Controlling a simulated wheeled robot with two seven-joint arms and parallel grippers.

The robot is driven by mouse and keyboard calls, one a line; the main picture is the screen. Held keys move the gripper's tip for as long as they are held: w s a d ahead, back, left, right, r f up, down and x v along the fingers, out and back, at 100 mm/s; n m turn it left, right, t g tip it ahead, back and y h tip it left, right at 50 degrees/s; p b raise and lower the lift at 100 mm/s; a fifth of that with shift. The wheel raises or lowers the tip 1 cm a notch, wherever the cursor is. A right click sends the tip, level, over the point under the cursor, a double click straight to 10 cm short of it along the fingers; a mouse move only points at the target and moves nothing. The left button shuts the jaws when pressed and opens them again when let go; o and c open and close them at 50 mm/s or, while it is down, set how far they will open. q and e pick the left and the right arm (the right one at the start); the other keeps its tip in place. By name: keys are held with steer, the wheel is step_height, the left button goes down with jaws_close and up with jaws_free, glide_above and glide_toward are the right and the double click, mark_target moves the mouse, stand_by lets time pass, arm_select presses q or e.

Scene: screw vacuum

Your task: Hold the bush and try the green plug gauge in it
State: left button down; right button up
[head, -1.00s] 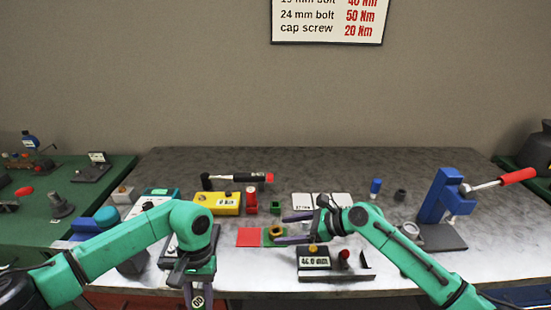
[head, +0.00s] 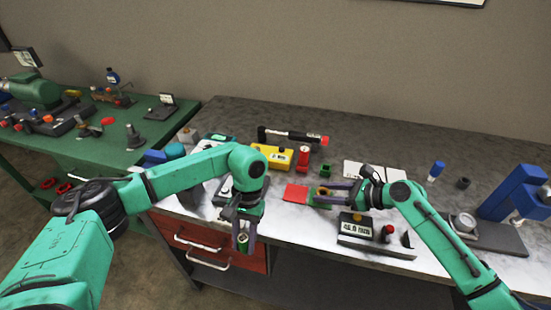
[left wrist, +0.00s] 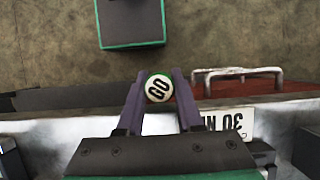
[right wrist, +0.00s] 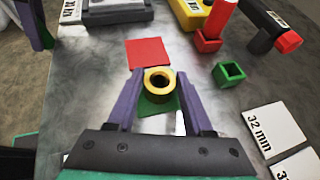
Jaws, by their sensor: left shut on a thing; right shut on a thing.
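The green plug gauge is in my left gripper (head: 241,243); its round white end marked GO (left wrist: 158,88) shows between the fingertips in the left wrist view. That gripper is shut on it, in front of the table's front edge. The brass-yellow bush (right wrist: 159,80) is a short ring with an open bore, seen from above in the right wrist view. My right gripper (head: 322,194) is shut on it from its two sides, over the green square (right wrist: 158,107). I cannot tell whether the bush is lifted. The gauge and the bush are apart.
A red square (right wrist: 148,52) lies beside the green one. A small green open box (right wrist: 228,74), a red stand (head: 302,160) and a yellow box (head: 272,154) are behind. A black display block (head: 355,226) stands in front of my right gripper. Red drawers (head: 215,245) are below the table.

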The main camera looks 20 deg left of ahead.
steer(key=shift+r, duration=0.1)
arm_select(q)
steer(key=w+d+r+n+h, duration=0.1)
steer(key=w+d+r+n, duration=0.1)
steer(key=d, duration=0.1)
steer(key=w+d+r+n+h, duration=0.1)
steer(key=w+d+r+n, duration=0.1)
steer(key=d+r+n, duration=0.1)
steer(key=w+d+r+n+t+h, duration=0.1)
steer(key=w+d+r+n, duration=0.1)
steer(key=w+d+n, duration=0.1)
steer(key=shift+d+r, duration=0.25)
steer(key=shift+r, duration=0.15)
steer(key=w+d+r+n+t, duration=0.3)
steer(key=w+n, duration=0.3)
steer(key=n, duration=0.5)
steer(key=w+d+r+n+t+y, duration=0.1)
steer(key=w+d+r+n+t, duration=0.2)
steer(key=n, duration=0.9)
steer(key=w+d+t, duration=0.1)
steer(key=w, duration=0.2)
steer(key=shift+d+t, duration=0.25)
steer(key=shift+t, duration=0.05)
steer(key=shift+r, duration=0.15)
